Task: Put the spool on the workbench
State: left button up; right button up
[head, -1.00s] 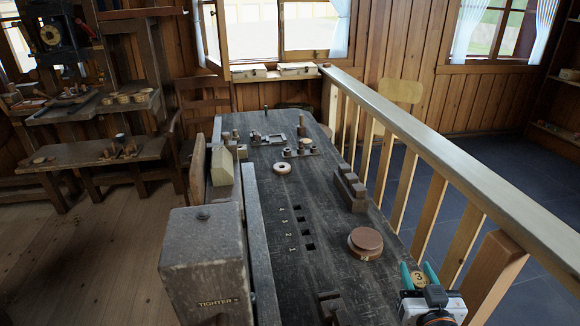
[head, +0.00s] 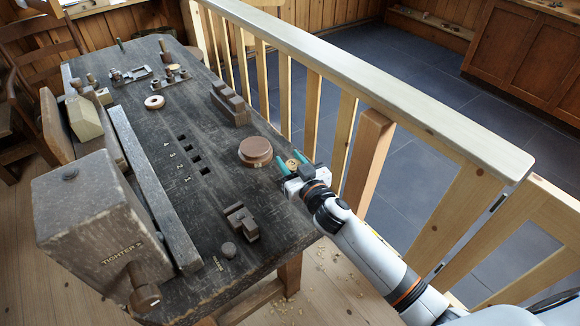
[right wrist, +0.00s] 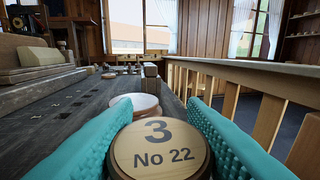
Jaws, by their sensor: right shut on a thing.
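The spool (head: 292,164) is a small round piece with a pale wooden end. In the right wrist view its end face (right wrist: 158,150) is marked "3" and "No 22" and has a dark rim. My right gripper (head: 293,166) is shut on it, with a teal finger on each side. The gripper is at the right edge of the dark workbench (head: 150,122), beside a brown round disc (head: 256,151). I cannot tell whether the spool touches the bench top. My left gripper is not in view.
A wooden railing (head: 350,80) runs close along the bench's right side. On the bench are a stepped block (head: 230,105), a pale ring (head: 154,102), a dark clamp-like piece (head: 241,222) and numbered square holes. A big vise (head: 95,220) fills the near left.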

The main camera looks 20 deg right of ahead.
jog(key=shift+f, duration=0.85)
jog(key=shift+f, duration=0.2)
jog(key=o, duration=0.9)
jog(key=shift+o, duration=0.2)
jog(key=shift+r, duration=0.25)
jog(key=shift+s+f, duration=0.1)
jog(key=shift+s, duration=0.25)
jog(key=b+v, duration=0.1)
jog(key=v, duration=1)
jog(key=shift+s, duration=0.2)
